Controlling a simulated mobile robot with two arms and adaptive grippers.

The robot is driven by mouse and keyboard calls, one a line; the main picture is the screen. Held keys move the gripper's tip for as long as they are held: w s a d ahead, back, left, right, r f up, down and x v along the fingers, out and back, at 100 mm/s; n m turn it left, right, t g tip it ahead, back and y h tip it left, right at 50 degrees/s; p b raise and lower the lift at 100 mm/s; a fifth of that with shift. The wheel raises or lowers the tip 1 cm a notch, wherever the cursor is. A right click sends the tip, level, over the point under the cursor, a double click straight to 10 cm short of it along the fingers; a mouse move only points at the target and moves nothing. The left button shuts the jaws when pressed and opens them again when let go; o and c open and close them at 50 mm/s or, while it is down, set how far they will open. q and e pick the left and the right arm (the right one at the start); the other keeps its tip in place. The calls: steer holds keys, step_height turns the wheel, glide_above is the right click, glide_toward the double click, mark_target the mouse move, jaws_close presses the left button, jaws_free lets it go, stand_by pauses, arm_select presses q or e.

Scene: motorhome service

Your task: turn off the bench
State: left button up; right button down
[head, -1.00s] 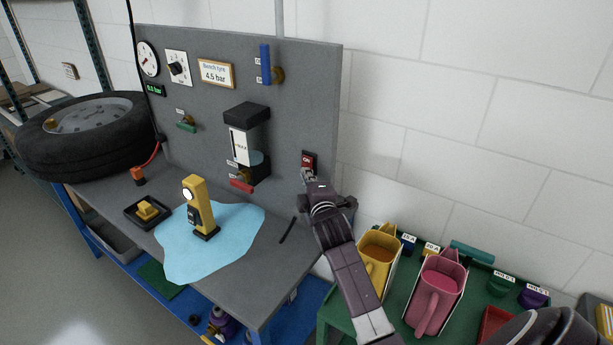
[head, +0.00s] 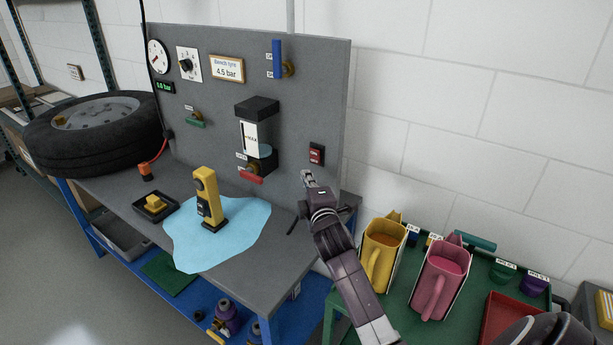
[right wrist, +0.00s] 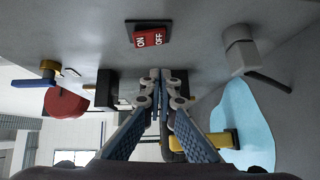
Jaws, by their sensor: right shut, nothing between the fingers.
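The bench's red rocker switch (head: 317,154) is at the right end of the grey upright panel (head: 225,110). In the right wrist view the switch (right wrist: 152,39) shows the words ON and OFF on its red face; I cannot tell which side is pressed. My right gripper (head: 307,176) is shut and empty, just below the switch and apart from it. Its closed fingertips (right wrist: 161,76) also show in the right wrist view, pointing towards the panel.
The panel carries a blue-handled valve (head: 277,58), a red lever (head: 252,178) and a green lever (head: 196,123). A yellow device (head: 208,198) stands on a blue puddle-like patch (head: 250,225). A tyre (head: 95,145) lies at left. Yellow (head: 382,250) and pink (head: 440,280) jugs stand at right.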

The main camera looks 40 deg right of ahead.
arm_select(q)
steer(key=shift+w+d+f+b, duration=0.25)
steer(key=shift+d+f+b, duration=0.15)
steer(key=shift+f+b, duration=0.2)
steer(key=shift+w+d+f+b, duration=0.2)
steer(key=shift+d+f+b, duration=0.2)
steer(key=shift+f+b, duration=0.2)
arm_select(e)
steer(key=s+a+f, duration=0.2)
steer(key=s, duration=0.5)
steer(key=shift+s, duration=0.2)
arm_select(q)
steer(key=shift+s, duration=0.15)
